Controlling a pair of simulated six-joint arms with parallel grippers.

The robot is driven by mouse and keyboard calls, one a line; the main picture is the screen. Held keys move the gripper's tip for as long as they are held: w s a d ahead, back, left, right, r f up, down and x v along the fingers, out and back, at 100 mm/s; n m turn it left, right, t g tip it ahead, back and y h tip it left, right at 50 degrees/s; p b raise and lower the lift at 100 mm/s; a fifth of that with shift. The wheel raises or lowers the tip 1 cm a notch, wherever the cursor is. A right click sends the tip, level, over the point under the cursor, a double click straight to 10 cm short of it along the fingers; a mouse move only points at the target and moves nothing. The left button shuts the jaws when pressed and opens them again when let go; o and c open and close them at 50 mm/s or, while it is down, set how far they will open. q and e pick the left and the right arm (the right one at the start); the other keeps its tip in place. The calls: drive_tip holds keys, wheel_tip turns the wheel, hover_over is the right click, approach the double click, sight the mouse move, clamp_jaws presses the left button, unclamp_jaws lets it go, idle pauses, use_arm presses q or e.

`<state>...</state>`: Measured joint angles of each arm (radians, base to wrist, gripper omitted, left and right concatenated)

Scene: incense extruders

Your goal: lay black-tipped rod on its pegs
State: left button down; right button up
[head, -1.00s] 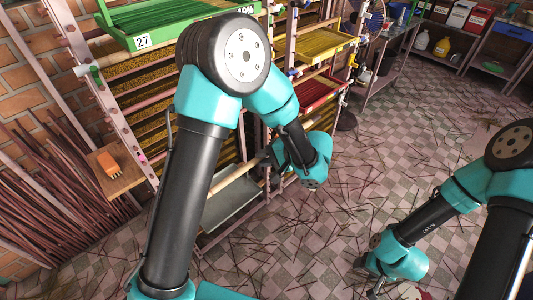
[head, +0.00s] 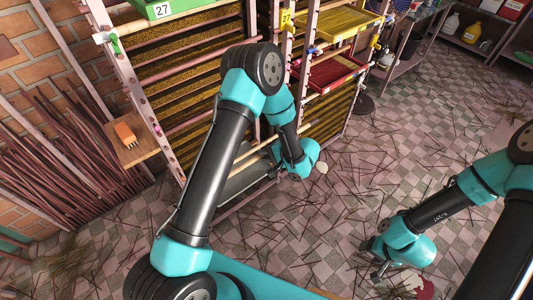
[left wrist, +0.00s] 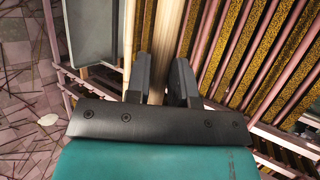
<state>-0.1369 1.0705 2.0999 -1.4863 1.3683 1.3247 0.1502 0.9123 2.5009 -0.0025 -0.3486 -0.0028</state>
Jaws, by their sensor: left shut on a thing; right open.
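My left gripper (left wrist: 160,78) is shut on a pale wooden rod (left wrist: 172,35), which runs away between the two fingers in the left wrist view. No black tip shows on the visible part of the rod. In the head view my left arm hides most of the grip, low in front of the rack (head: 180,88). The rack's left upright carries several small pink pegs (head: 157,130). I cannot tell which pegs belong to the rod, nor whether it touches any. My right gripper (head: 371,262) is open and empty, low over the floor at the right.
An orange brush (head: 125,134) sits on a small wooden shelf. The tiled floor has scattered sticks.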

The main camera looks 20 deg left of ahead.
use_arm(q)
drive_tip(key=shift+a, duration=0.15)
drive_tip(key=w+a+f, duration=0.3)
drive_tip(key=w+a, duration=0.4)
drive_tip(key=a, duration=0.5)
drive_tip(key=shift+w+a+f, duration=0.2)
drive_tip(key=shift+a+f, duration=0.2)
idle(1.1)
drive_tip(key=c, duration=0.6)
unclamp_jaws()
idle(0.3)
drive_tip(key=shift+d, duration=0.15)
